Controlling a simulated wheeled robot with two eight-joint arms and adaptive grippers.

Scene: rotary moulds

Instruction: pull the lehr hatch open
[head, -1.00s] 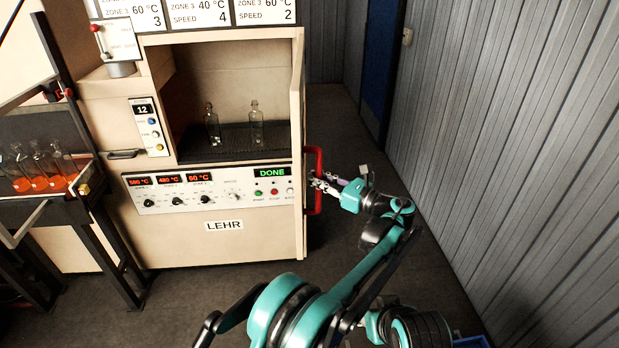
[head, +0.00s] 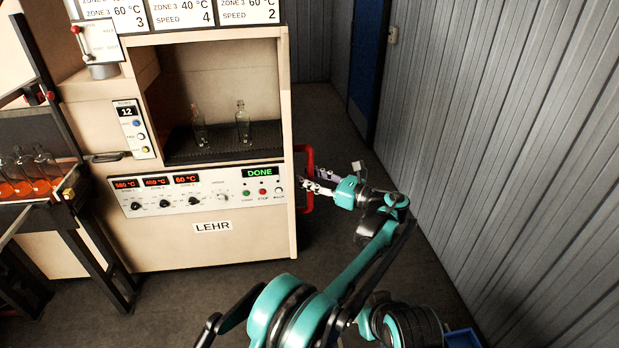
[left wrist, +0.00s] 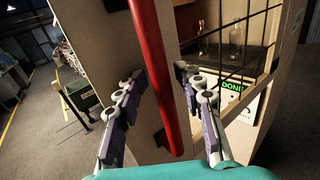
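The lehr (head: 212,248) is a pale cabinet at centre-left in the head view, with its chamber visible at the front. The red hatch handle (head: 308,155) stands out at its right edge; in the left wrist view the handle (left wrist: 152,60) crosses in front of a pale panel (left wrist: 105,40). The hatch is seen almost edge-on, and I cannot tell how far it is open. My left gripper (head: 306,182) is at the handle. Its fingers (left wrist: 155,85) are apart on either side of the red bar, with gaps showing. My right gripper is not in view.
Clear bottles (head: 242,122) stand on the dark chamber floor. The control panel (head: 200,190) shows a green DONE. A rack with orange-bottomed flasks (head: 40,170) is at the left. A ribbed wall (head: 510,130) bounds the right, with bare floor (head: 335,120) between.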

